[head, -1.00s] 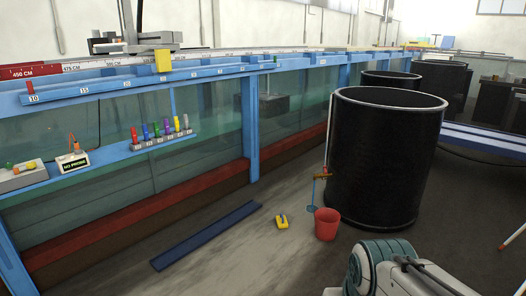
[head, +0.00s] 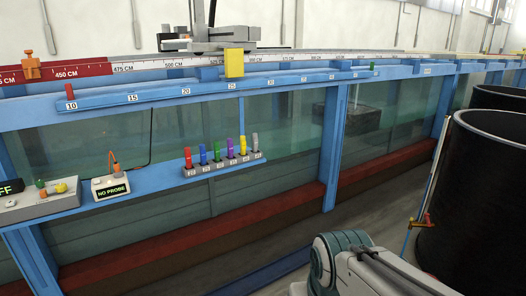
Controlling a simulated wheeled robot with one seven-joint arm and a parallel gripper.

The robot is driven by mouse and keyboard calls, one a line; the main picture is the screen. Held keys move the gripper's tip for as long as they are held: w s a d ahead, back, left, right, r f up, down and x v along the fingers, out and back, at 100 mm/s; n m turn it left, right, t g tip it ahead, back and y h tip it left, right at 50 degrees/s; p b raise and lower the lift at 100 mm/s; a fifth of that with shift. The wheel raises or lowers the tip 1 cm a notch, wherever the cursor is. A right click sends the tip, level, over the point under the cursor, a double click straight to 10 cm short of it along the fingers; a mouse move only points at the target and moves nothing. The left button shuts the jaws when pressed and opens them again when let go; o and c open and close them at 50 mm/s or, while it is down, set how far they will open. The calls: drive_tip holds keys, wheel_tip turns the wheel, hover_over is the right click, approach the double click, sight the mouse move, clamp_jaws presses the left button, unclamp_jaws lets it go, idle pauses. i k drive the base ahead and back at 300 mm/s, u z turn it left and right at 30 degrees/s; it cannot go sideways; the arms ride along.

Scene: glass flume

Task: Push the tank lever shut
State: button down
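The black tank (head: 478,205) stands at the right edge, cut off by the frame. A thin upright pipe (head: 437,165) runs down its near left side. A small orange-red lever (head: 421,222) sits low on that pipe, crosswise to it. It is too small to tell whether it is open or shut. My gripper is out of view. Only a link of my arm shows at the bottom, left of the tank and apart from the lever in the picture.
The glass flume with its blue frame (head: 332,150) runs along the left and back. A blue shelf (head: 145,184) on it holds a row of coloured pegs (head: 222,158), a NO PROBE box (head: 111,188) and a control box (head: 40,203). Some floor shows between flume and tank.

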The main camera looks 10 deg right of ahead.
sight(428, 220)
drive_tip(key=z, duration=0.05)
drive_tip(key=i, duration=1.75)
drive_tip(key=z, duration=0.8)
drive_tip(key=i, duration=1.4)
drive_tip(key=z, duration=1.35)
drive_tip(key=i, duration=0.65)
drive_tip(key=z, duration=0.35)
